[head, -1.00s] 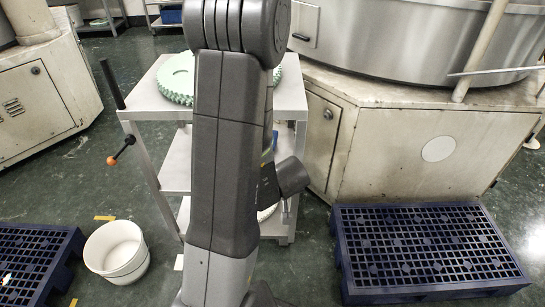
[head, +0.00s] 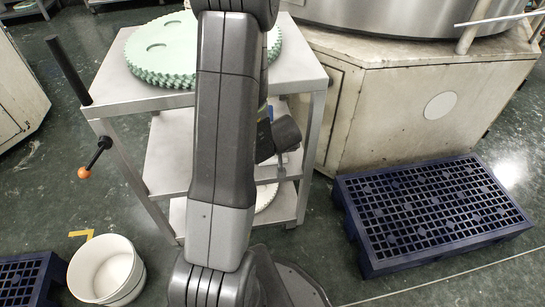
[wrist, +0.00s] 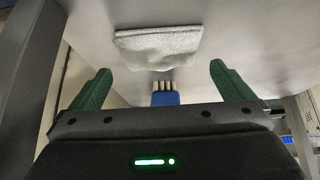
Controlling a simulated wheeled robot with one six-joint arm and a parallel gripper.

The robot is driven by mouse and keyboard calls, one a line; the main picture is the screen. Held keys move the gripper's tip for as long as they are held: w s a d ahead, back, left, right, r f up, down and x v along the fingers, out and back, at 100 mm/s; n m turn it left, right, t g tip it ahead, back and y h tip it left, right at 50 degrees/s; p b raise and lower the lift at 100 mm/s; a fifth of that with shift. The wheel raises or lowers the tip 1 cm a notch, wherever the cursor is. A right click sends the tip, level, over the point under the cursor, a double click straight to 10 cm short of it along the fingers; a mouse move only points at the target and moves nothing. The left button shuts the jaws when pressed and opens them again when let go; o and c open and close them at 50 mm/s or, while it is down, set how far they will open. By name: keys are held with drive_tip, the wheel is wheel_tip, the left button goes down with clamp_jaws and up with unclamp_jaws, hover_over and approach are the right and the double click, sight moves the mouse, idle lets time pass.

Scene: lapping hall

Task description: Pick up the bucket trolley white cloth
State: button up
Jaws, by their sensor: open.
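A folded whitish-grey cloth (wrist: 158,47) lies on a pale, smooth surface in the wrist view, ahead of my gripper. My gripper (wrist: 159,68) is open, its two green fingers set wide apart on either side of the cloth's near edge. Nothing is between the fingers that I can see held. In the head view, my arm hides part of a steel three-tier trolley (head: 305,75), and the cloth does not show there. Which shelf the cloth lies on I cannot tell for sure.
A blue brush with pale bristles (wrist: 165,97) is close below the cloth in the wrist view. Green toothed discs (head: 150,55) lie on the trolley's top. A white bucket (head: 130,285) stands on the floor at left. A blue pallet (head: 435,215) lies at right, near a machine (head: 410,95).

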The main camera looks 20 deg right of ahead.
drive_tip(key=b+x, duration=0.1)
drive_tip(key=x, duration=0.2)
drive_tip(key=shift+f+b, duration=0.3)
drive_tip(key=shift+f, duration=0.05)
drive_tip(key=shift+w+r, duration=0.1)
drive_tip(key=c, duration=0.8)
drive_tip(key=shift+r, duration=0.15)
wheel_tip(320, 180, up, 3)
drive_tip(key=p, duration=0.2)
drive_tip(key=shift+p, duration=0.3)
drive_tip(key=s+a+p, duration=0.1)
drive_tip(key=s+a, duration=0.3)
drive_tip(key=s, duration=1.3)
drive_tip(key=shift+s, duration=0.3)
drive_tip(key=shift+s+a+r, duration=0.1)
